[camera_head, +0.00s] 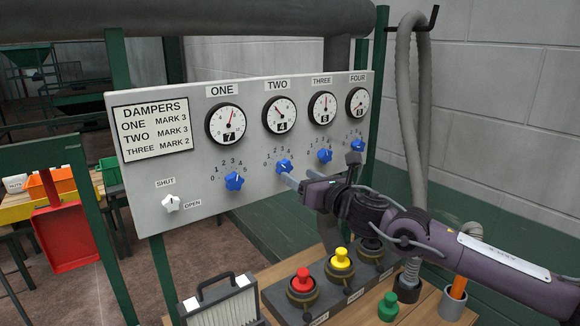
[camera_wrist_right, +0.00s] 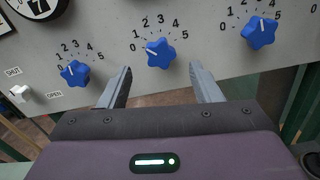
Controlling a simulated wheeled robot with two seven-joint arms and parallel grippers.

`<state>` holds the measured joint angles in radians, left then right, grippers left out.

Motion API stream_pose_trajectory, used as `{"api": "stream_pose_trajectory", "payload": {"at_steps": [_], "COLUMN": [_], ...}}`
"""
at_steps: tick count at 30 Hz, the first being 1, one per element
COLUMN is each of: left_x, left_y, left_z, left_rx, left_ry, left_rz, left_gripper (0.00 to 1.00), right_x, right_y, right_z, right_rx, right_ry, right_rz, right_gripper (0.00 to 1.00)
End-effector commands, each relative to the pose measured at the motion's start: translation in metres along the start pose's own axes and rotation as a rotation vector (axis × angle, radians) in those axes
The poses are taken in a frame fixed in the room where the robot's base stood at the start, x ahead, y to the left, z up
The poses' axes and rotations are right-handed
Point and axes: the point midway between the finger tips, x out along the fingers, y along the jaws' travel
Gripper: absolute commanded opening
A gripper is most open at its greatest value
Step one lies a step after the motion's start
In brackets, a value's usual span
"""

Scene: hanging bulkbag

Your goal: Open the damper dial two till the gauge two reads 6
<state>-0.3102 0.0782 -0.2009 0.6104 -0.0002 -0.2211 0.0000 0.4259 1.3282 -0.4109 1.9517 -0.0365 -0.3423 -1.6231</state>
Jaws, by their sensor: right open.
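Damper dial two, a blue star-shaped knob (camera_head: 285,167), sits on the grey panel below gauge two (camera_head: 280,114), whose window reads 4. In the right wrist view dial two (camera_wrist_right: 160,52) has its white mark pointing left, near the low end of its scale, about 0 to 1. My right gripper (camera_head: 293,180) is open and empty just below and in front of dial two. In the wrist view its fingers (camera_wrist_right: 161,72) lie on either side of the dial's lower part, with no visible contact. My left gripper is not in view.
Dial one (camera_head: 234,181) and dial three (camera_head: 324,156) flank dial two on the panel (camera_head: 190,105). A white shut/open knob (camera_head: 171,203) is at lower left. Red (camera_head: 303,280) and yellow (camera_head: 342,259) buttons stand on the bench below my right arm.

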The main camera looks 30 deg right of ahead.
Motion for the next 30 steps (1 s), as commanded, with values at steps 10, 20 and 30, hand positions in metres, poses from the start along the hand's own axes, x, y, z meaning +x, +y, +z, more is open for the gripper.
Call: {"api": "stream_pose_trajectory", "payload": {"at_steps": [10,20,30], "left_x": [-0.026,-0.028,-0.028], "left_y": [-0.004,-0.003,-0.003], "left_z": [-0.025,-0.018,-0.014], "left_rx": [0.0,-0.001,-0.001], "left_ry": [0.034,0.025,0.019], "left_rz": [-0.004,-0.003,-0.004], "left_gripper": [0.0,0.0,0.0], "right_x": [0.041,0.05,0.049], "right_y": [-0.001,-0.001,-0.001], "right_z": [0.003,0.0,0.0], "right_rx": [0.005,0.001,0.001], "right_ry": [-0.001,0.0,0.0], "right_rz": [-0.003,-0.002,-0.002], "right_gripper": [0.58,0.58,0.28]}}
